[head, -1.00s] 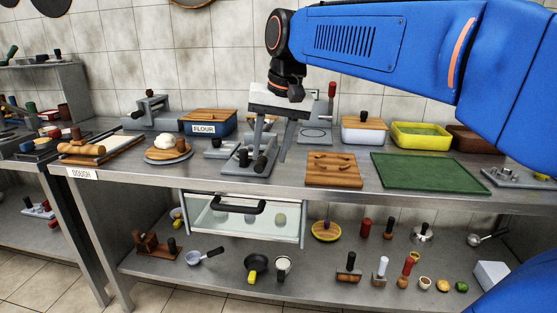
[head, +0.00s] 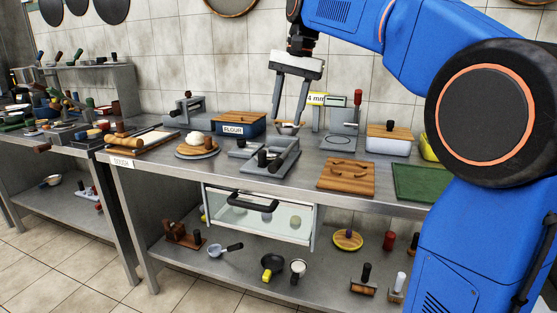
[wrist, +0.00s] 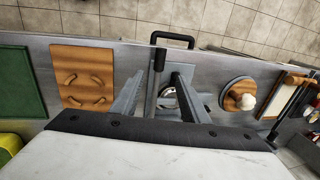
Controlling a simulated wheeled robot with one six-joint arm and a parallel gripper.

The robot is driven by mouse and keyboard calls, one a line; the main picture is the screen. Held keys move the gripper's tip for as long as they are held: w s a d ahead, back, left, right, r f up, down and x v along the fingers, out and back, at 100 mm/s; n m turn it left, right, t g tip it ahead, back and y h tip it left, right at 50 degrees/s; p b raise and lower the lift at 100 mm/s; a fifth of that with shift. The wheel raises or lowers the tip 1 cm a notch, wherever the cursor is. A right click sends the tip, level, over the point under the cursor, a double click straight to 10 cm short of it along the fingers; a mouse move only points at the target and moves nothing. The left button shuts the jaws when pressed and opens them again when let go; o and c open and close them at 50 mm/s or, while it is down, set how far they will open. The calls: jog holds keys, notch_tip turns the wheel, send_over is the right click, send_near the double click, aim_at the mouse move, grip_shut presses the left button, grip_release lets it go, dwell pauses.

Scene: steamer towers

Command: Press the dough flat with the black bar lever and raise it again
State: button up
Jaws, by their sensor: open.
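A grey press (head: 284,160) with black grips stands near the table's front edge. Its black bar grip (head: 262,158) also shows in the wrist view (wrist: 159,58), on a grey arm; whether the lever is up or down I cannot tell. A white dough ball (head: 195,138) sits on a round board (head: 198,151) to the left; it also shows in the wrist view (wrist: 247,101). Whether dough lies in the press is hidden. My gripper (head: 287,121) is open and empty, pointing down, above the press in the head view.
Behind stands a plate with a red-handled lever (head: 355,106) and a 4 mm sign (head: 317,99). A flour box (head: 240,124), a wooden board (head: 345,177) and a green mat (head: 415,182) are around. A clear drawer with a black handle (head: 252,203) hangs below the table.

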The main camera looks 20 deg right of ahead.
aim_at(276, 161)
jog(key=f, duration=0.4)
jog(key=w+a+f, duration=0.1)
jog(key=f, duration=0.4)
jog(key=a+f, duration=0.1)
jog(key=f, duration=0.4)
jog(key=shift+w+a+f, duration=0.15)
jog(key=shift+w, duration=0.2)
grip_shut()
